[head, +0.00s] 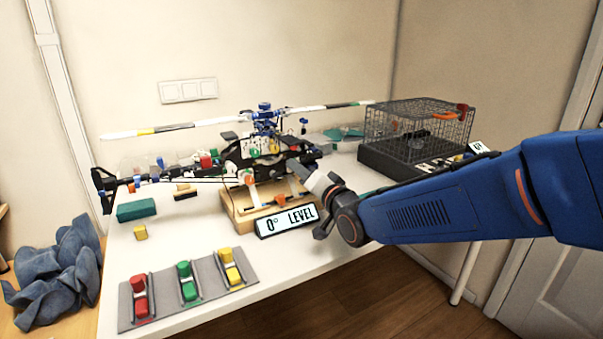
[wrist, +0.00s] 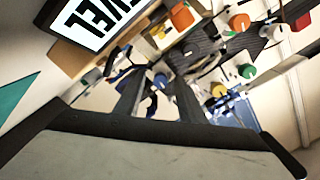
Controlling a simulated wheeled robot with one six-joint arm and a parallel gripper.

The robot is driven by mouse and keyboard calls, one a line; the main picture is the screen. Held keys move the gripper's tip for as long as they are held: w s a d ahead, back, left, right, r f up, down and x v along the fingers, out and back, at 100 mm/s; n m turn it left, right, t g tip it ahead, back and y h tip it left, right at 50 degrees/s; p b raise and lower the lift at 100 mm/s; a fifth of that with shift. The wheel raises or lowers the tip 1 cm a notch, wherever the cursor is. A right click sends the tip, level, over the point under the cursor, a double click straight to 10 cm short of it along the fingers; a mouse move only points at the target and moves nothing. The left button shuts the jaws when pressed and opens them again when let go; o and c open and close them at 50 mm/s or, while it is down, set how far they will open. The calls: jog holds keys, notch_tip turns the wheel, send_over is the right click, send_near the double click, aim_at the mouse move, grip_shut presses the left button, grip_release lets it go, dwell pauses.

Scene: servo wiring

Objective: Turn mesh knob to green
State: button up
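A model helicopter (head: 265,130) with a blue rotor head stands at the back of the white table. Coloured knobs sit on and around it: in the wrist view an orange knob (wrist: 239,22), another orange one (wrist: 181,15), a green one (wrist: 246,71), a yellow one (wrist: 218,90) and a blue one (wrist: 160,80). I cannot tell which is the mesh knob. My gripper (head: 298,170) reaches in from the right, close to the helicopter's body. In the wrist view its two dark fingers (wrist: 158,88) stand apart, with the blue knob seen between them. Contact is unclear.
A "0° LEVEL" display (head: 287,221) and wooden stand (head: 236,211) are just in front of the helicopter. A wire cage (head: 418,125) stands at right.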

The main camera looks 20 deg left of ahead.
jog(key=shift+d, duration=0.1)
jog(key=v, duration=1.7)
jog(key=shift+s, duration=0.25)
